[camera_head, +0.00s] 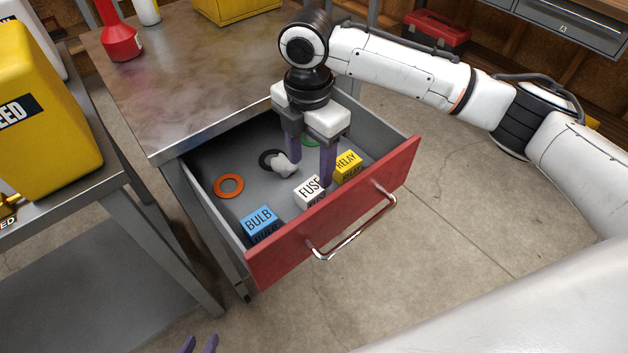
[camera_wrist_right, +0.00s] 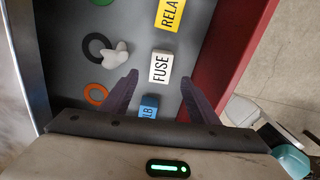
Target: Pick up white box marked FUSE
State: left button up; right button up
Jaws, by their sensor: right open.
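The white box marked FUSE (camera_head: 309,191) lies in the open drawer near its red front, between the blue and yellow boxes. My right gripper (camera_head: 310,173) is open and points down into the drawer, just above and behind the FUSE box. In the right wrist view the FUSE box (camera_wrist_right: 161,67) shows between and slightly beyond the two spread purple fingers (camera_wrist_right: 158,84); they do not hold it. Only the purple fingertips of my left gripper (camera_head: 198,345) show at the bottom edge of the head view, apart and empty.
The drawer (camera_head: 334,213) also holds a blue BULB box (camera_head: 259,221), a yellow RELAY box (camera_head: 347,166), an orange ring (camera_head: 228,185), a dark ring (camera_head: 268,158) and a whitish lump (camera_head: 285,165). The drawer walls enclose my right fingers. The workbench top (camera_head: 180,85) is behind.

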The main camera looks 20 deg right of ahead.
aim_at(312, 188)
notch_tip(312, 188, down, 3)
jog(key=shift+f, duration=0.15)
notch_tip(312, 188, down, 5)
jog(key=shift+d+f+b, duration=0.1)
jog(key=shift+b, duration=0.2)
jog(key=c, duration=1.2)
